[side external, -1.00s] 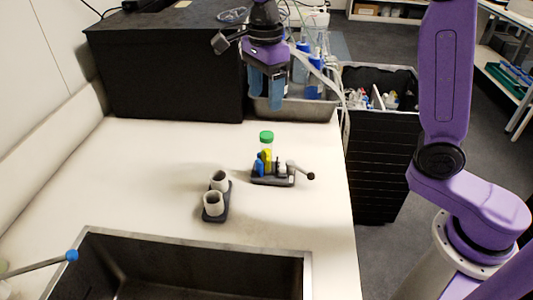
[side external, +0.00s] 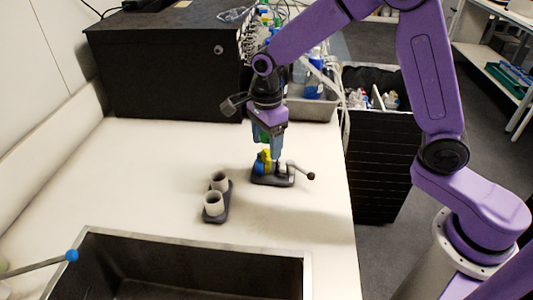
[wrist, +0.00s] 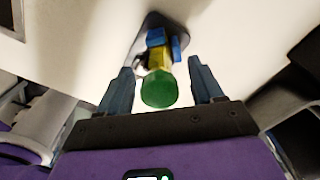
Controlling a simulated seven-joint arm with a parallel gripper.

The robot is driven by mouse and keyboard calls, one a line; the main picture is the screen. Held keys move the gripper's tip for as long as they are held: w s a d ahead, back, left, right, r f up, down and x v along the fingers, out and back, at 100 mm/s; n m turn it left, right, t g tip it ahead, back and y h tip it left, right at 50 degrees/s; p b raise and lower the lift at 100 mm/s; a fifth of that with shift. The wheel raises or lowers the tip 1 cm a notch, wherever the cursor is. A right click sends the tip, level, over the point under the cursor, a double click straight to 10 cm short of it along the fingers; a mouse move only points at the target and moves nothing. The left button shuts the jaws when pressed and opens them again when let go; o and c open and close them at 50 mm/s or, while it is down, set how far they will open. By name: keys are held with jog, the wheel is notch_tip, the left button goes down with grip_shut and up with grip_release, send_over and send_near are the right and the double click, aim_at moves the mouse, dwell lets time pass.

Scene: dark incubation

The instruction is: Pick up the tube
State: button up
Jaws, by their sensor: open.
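The tube stands upright in a small dark holder (side external: 272,181) with yellow and blue parts and a lever at its right. Its green cap (wrist: 159,89) shows in the wrist view, between the two fingers. In the side view the tube is mostly hidden behind my gripper. My gripper (side external: 268,143) is open, pointing down over the holder, with its blue fingers on either side of the capped top. In the wrist view the fingers of my gripper (wrist: 157,92) stand apart from the cap, with a gap on each side.
A dark stand with two white cups (side external: 213,204) is left of the holder. A sink (side external: 180,268) opens at the front. A large black box (side external: 165,75) and a metal tray (side external: 310,107) with bottles stand behind. The left of the white counter (side external: 140,170) is clear.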

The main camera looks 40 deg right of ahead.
jog(key=shift+f, duration=0.55)
jog(key=c, duration=1.1)
jog(key=shift+r, duration=0.1)
jog(key=shift+c, duration=0.2)
